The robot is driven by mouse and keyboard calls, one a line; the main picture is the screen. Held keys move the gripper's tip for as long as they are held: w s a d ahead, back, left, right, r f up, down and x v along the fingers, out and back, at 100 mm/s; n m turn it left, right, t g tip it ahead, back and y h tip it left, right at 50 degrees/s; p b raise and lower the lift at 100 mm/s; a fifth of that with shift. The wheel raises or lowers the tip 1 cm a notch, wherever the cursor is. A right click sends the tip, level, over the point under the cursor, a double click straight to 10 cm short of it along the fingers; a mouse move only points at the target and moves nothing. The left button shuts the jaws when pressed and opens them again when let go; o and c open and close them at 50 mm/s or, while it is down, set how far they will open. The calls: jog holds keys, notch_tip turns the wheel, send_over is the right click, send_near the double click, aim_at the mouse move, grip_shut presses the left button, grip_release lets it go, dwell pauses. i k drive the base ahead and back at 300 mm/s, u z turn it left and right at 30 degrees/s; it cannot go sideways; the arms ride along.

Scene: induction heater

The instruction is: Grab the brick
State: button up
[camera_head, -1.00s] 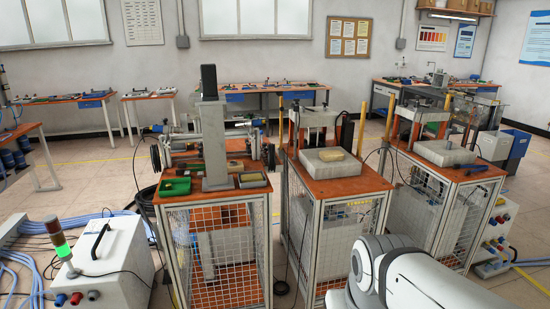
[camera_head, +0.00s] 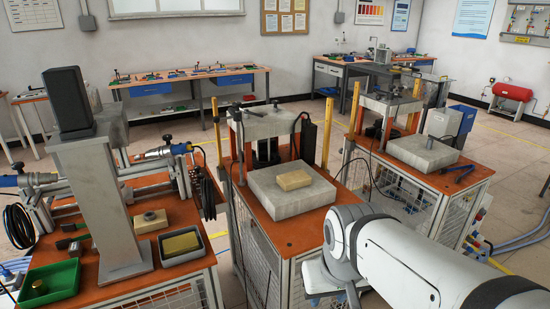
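A tan brick (camera_head: 294,181) lies flat on a grey concrete slab (camera_head: 270,205) on the orange top of the middle workstation. A yellowish block (camera_head: 181,243) lies in a grey tray (camera_head: 205,252) on the left workstation; I cannot tell whether it is also a brick. My white arm reaches in from the lower right, in front of the middle workstation. My gripper is not in view, so I cannot see what it holds.
A grey column (camera_head: 95,200) stands on the left workstation beside a green bin (camera_head: 62,278). Yellow posts (camera_head: 326,128) and a press frame (camera_head: 268,125) rise behind the slab. The right workstation bears another slab (camera_head: 422,153). Floor shows between the stations.

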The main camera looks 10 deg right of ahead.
aim_at(291, 181)
jog(key=z, duration=0.05)
jog(key=i, duration=1)
jog(key=z, duration=0.1)
